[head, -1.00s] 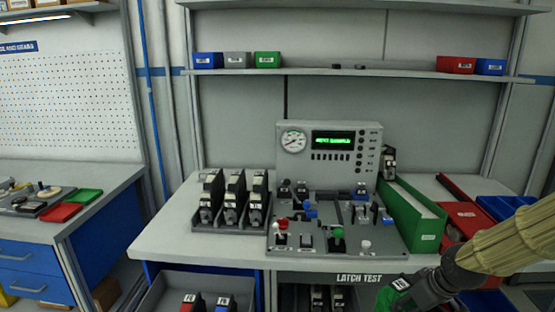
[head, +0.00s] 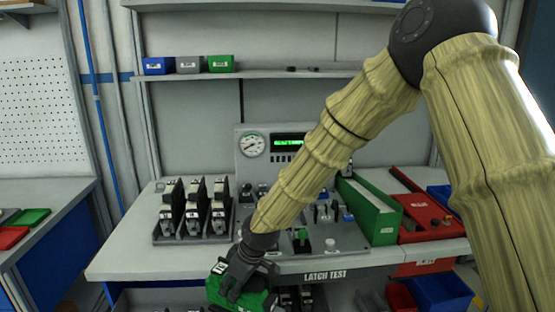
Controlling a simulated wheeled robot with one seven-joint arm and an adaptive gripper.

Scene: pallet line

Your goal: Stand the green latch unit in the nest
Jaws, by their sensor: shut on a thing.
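The green latch unit (head: 219,292) is at the bottom of the head view, in front of the bench's front edge. It has a green body with a dark part and a white label at its upper left. My gripper (head: 240,284) is shut on it from above, and the unit looks tilted. The grey test plate (head: 352,236) with levers, clamps and green and white knobs lies on the bench behind. My arm hides its left and middle part. I cannot tell the nest apart among the plate's fittings.
A rack (head: 182,236) of several black units stands left of the plate. A gauge-and-display panel (head: 254,165) rises behind it. A green bin (head: 368,208) and a red box (head: 428,216) stand at right. Bins sit under the bench. The bench's left front is clear.

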